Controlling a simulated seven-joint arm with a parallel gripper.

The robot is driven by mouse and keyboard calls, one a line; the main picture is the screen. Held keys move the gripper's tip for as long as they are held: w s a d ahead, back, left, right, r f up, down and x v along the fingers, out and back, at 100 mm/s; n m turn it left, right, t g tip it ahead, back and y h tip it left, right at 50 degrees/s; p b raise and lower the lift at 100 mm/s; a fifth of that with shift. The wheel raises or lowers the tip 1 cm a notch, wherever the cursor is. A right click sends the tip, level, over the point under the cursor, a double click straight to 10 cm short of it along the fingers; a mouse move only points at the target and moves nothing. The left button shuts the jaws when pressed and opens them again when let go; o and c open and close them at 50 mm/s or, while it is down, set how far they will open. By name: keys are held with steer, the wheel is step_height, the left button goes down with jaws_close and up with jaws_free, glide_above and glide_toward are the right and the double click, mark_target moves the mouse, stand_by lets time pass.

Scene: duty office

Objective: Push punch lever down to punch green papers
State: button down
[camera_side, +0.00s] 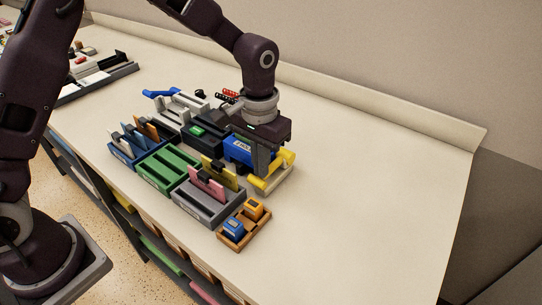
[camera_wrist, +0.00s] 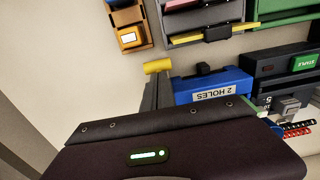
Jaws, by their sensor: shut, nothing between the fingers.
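The blue hole punch (camera_side: 237,150) stands on the counter, and its "2 HOLES" label faces the wrist view (camera_wrist: 185,99). Its yellow lever bar (camera_side: 284,157) shows beside my gripper, and one end shows in the wrist view (camera_wrist: 157,66). My gripper (camera_side: 262,172) is shut and empty, pointing down at the lever side of the punch. Its fingers (camera_wrist: 156,92) are right by the yellow bar; I cannot tell whether they touch it. Green papers are not clearly visible; my gripper hides part of the punch.
A green tray (camera_side: 148,179), a blue tray (camera_side: 120,156) with folders and a grey tray (camera_side: 220,217) with pink and yellow pieces stand left. A black stapler unit (camera_side: 190,142) is behind. A wooden tray (camera_side: 227,239) holds blue and orange blocks. The right counter is clear.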

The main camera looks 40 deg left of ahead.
steer(key=shift+f, duration=0.2)
step_height(320, 180, up, 11)
stand_by(0.7)
steer(key=s+a+r+t, duration=0.2)
steer(key=s+a+r, duration=0.4)
steer(key=s+r, duration=0.3)
steer(key=s+a+f+t, duration=0.1)
steer(key=s+a, duration=0.1)
steer(key=s, duration=0.5)
steer(key=s+a+f+t, duration=0.1)
steer(key=s+a+t, duration=0.1)
steer(key=s, duration=0.6)
steer(key=shift+s+f+t, duration=0.25)
steer(key=shift+f+t, duration=0.05)
steer(key=shift+f, duration=0.05)
